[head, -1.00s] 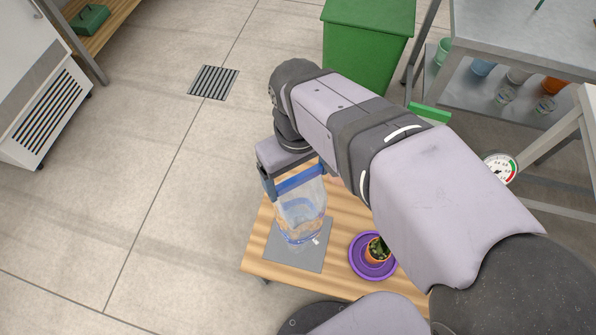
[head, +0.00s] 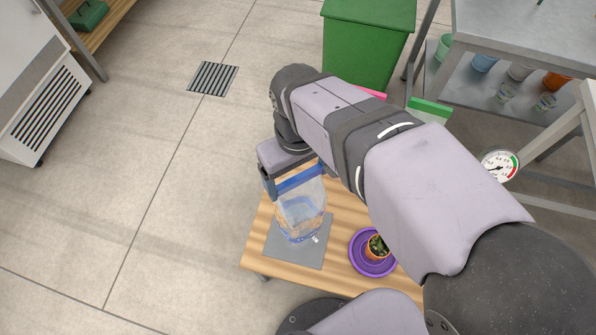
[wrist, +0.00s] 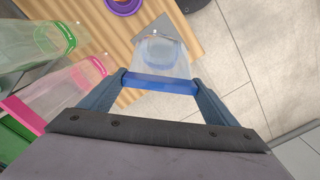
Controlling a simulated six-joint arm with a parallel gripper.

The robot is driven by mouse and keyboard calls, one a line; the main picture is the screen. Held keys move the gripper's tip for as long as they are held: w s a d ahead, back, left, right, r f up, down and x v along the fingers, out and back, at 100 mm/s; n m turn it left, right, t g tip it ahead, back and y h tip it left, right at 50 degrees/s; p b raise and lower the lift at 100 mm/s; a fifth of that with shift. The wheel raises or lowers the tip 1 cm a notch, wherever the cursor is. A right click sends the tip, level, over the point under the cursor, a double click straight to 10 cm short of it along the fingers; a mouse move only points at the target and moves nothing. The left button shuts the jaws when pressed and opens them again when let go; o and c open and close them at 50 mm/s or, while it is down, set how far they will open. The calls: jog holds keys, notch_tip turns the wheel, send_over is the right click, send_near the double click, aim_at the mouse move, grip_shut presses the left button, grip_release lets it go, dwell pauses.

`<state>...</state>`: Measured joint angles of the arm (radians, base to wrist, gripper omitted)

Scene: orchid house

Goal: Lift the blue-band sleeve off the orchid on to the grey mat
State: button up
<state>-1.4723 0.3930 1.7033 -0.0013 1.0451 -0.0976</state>
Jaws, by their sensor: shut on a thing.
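The blue-band sleeve (head: 301,209) is a clear, tapering plastic sleeve with a blue band at its top. My gripper (head: 295,185) is shut on the band. In the wrist view the blue band (wrist: 159,83) spans between my two fingers (wrist: 160,86). The sleeve hangs upright over the grey mat (head: 316,255); I cannot tell whether its lower end touches the mat. An orchid in an orange pot (head: 375,250) stands in a purple saucer (head: 359,264) to the right of the mat, its upper part hidden by my arm.
The wooden table (head: 255,255) carries the mat and saucer. In the wrist view a green-band sleeve (wrist: 40,45) and a pink-band sleeve (wrist: 60,92) stand to the left. A green bin (head: 365,50) and a metal bench (head: 520,50) are behind.

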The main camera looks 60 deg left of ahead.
jog(key=shift+f, duration=0.7)
dwell(0.7)
jog(key=o, duration=1.3)
jog(key=shift+r, duration=0.15)
jog(key=shift+r+p, duration=3.35)
jog(key=shift+r, duration=0.05)
